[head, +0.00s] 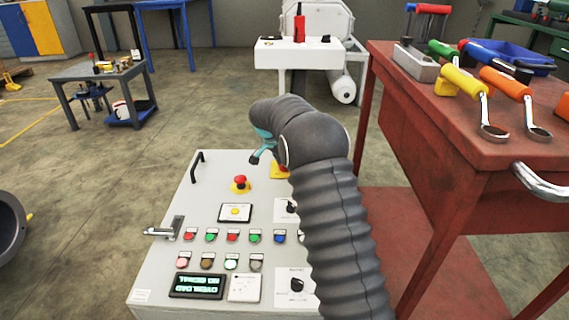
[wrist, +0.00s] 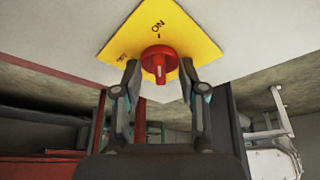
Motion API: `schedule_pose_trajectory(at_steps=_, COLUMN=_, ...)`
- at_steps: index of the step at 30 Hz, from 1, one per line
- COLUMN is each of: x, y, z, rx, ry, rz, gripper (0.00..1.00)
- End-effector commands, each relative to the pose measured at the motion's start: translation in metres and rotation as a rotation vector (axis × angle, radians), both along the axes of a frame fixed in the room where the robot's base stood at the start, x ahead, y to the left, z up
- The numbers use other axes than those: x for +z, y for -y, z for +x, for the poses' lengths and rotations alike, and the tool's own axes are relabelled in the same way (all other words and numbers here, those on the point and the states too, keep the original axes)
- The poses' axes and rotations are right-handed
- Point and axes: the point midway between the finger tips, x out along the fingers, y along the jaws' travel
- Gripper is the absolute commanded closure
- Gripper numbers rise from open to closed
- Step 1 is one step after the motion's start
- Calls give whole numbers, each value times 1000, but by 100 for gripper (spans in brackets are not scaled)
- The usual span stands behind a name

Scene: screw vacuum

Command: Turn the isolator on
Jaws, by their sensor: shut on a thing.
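The isolator is a red rotary knob (wrist: 160,62) on a yellow plate (wrist: 185,35) in the wrist view. The plate reads ON above the knob, with a second, blurred label to the left. The knob's pale line stands upright in the picture, in line with the ON mark. My gripper (wrist: 160,70) has one finger at each side of the knob and is shut on it. In the head view a corner of the yellow plate (head: 279,172) shows on the control panel (head: 205,215). My arm hides the knob there, and my gripper (head: 263,149) is partly seen.
The panel also bears a red emergency button (head: 240,182), several coloured push buttons, a lit display (head: 197,286) and a black handle (head: 197,167). A red workbench (head: 420,130) with tools stands close at the right. Open floor (head: 90,200) lies to the left.

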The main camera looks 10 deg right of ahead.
Motion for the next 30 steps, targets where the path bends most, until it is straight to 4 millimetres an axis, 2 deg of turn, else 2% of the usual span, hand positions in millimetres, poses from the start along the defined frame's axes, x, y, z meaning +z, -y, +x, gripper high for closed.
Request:
schedule_pose_trajectory(at_steps=17, x=-1, y=0, z=-1, rx=-38, ry=-3, rz=1, gripper=93)
schedule_pose_trajectory(at_steps=18, x=-1, y=0, z=-1, rx=-38, ry=-3, rz=1, gripper=56)
schedule_pose_trajectory(at_steps=21, x=-1, y=0, z=0, rx=-36, ry=-2, rz=1, gripper=36)
schedule_pose_trajectory(at_steps=30, x=1, y=0, z=0, rx=-36, ry=-1, rz=1, gripper=36)
